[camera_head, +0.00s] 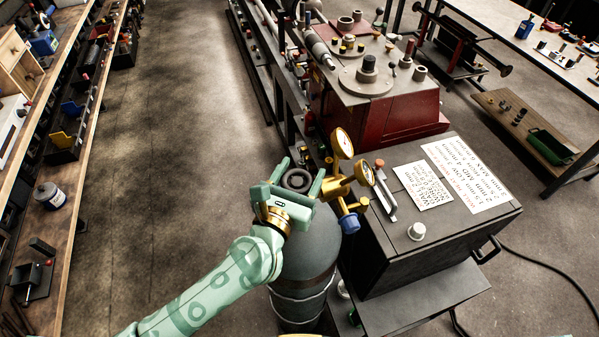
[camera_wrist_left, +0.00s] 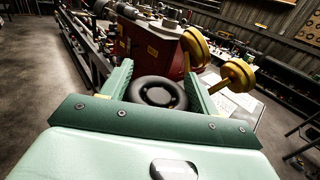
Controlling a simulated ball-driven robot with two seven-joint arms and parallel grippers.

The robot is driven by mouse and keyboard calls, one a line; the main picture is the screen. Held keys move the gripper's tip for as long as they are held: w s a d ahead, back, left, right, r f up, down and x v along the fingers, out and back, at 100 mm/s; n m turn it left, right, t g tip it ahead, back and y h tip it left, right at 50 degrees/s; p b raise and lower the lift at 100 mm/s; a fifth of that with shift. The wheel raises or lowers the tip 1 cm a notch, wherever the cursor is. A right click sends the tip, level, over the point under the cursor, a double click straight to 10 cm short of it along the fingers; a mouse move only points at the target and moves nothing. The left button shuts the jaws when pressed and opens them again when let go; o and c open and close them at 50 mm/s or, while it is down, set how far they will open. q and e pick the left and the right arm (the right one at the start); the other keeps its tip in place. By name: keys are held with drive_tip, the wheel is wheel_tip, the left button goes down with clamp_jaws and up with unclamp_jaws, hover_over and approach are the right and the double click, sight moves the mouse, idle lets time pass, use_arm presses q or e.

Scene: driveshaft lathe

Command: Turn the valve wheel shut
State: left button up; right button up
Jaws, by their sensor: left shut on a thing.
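The valve wheel (camera_head: 296,180) is a dark round handwheel on top of a grey gas cylinder (camera_head: 312,245). My left gripper (camera_head: 299,178) is at the wheel from the near side, with one green finger on each side of it, and is shut on it. In the left wrist view the black wheel (camera_wrist_left: 158,93) sits between the two fingers. Brass gauges (camera_head: 343,143) and a regulator with a blue knob (camera_head: 349,223) stand just right of the wheel. My right gripper is not in view.
A dark cabinet (camera_head: 450,235) with paper sheets and a white cup (camera_head: 417,231) stands close on the right. A red lathe (camera_head: 385,115) stands behind the cylinder. Shelves with tools line the left. The floor (camera_head: 190,130) between is clear.

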use_arm(q)
drive_tip(key=m+g+h, duration=0.1)
drive_tip(key=h, duration=0.1)
drive_tip(key=shift+m+h, duration=0.3)
drive_tip(key=shift+m, duration=0.1)
drive_tip(key=shift+m+g+h, duration=0.8)
drive_tip(key=shift+h, duration=0.1)
drive_tip(key=m+g+h, duration=0.1)
drive_tip(key=m+g+h+b, duration=0.1)
drive_tip(key=g+h, duration=0.1)
drive_tip(key=shift+s+d+f+m+b, duration=0.1)
drive_tip(key=shift+s+d+m+b, duration=0.1)
drive_tip(key=shift+m+b, duration=0.1)
drive_tip(key=shift+d+m+g+h+b, duration=0.1)
drive_tip(key=shift+m+g+h+b, duration=0.45)
drive_tip(key=shift+g, duration=0.35)
drive_tip(key=shift+s, duration=0.1)
drive_tip(key=o, duration=1)
drive_tip(key=shift+d, duration=0.1)
